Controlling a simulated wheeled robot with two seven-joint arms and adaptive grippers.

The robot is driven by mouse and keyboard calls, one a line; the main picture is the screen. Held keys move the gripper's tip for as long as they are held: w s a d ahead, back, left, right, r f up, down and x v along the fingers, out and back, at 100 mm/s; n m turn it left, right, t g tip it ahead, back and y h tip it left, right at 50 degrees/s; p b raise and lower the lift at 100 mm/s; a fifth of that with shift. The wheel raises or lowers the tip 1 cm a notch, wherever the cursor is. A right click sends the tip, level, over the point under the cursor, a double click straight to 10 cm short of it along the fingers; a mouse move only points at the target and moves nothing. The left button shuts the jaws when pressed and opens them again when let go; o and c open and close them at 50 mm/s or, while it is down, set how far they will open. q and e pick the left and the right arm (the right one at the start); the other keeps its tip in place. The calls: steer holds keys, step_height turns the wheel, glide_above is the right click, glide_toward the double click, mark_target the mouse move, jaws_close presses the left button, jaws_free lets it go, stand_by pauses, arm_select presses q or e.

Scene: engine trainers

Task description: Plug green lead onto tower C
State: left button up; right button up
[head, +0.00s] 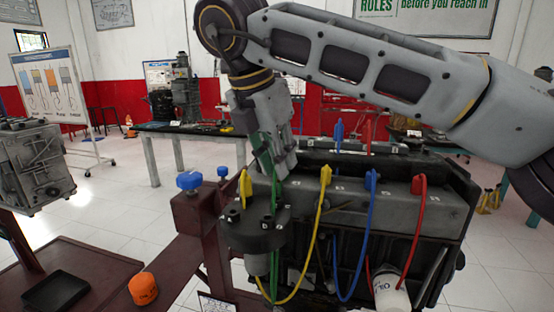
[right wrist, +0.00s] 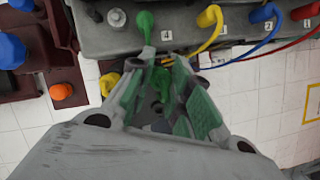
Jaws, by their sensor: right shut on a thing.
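My right gripper (head: 277,172) is shut on the green lead (head: 275,232), above the distributor cap (head: 250,240) at the engine's left end. In the right wrist view, a green boot (right wrist: 161,84) sits between the green-padded fingers, over the dark cap. Another green boot (right wrist: 146,24) stands by the label 4 on the engine. The cap carries tower letters, with A readable at left. Tower C cannot be made out behind the gripper and lead, nor can I tell whether the held boot touches a tower. My left gripper is out of view.
A yellow boot (head: 246,184) stands on the cap, left of the gripper. Yellow, blue (head: 371,182) and red (head: 419,186) leads loop down the engine's front. Blue knobs (head: 189,181) top the maroon stand.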

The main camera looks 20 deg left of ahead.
steer(key=shift+r+m+h+p, duration=0.3)
steer(key=shift+r+m+p, duration=0.2)
steer(key=shift+m, duration=0.2)
steer(key=shift+r+m+g+p, duration=0.3)
steer(key=shift+r+m+p, duration=0.1)
steer(key=shift+m+p, duration=0.2)
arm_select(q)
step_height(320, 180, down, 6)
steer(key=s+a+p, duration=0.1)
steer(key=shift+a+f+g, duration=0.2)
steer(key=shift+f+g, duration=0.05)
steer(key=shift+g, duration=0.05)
arm_select(e)
steer(key=shift+r+m+h, duration=0.4)
steer(key=shift+m, duration=0.3)
arm_select(q)
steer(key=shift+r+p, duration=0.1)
steer(key=shift+p, duration=0.25)
arm_select(e)
steer(key=shift+a, duration=0.2)
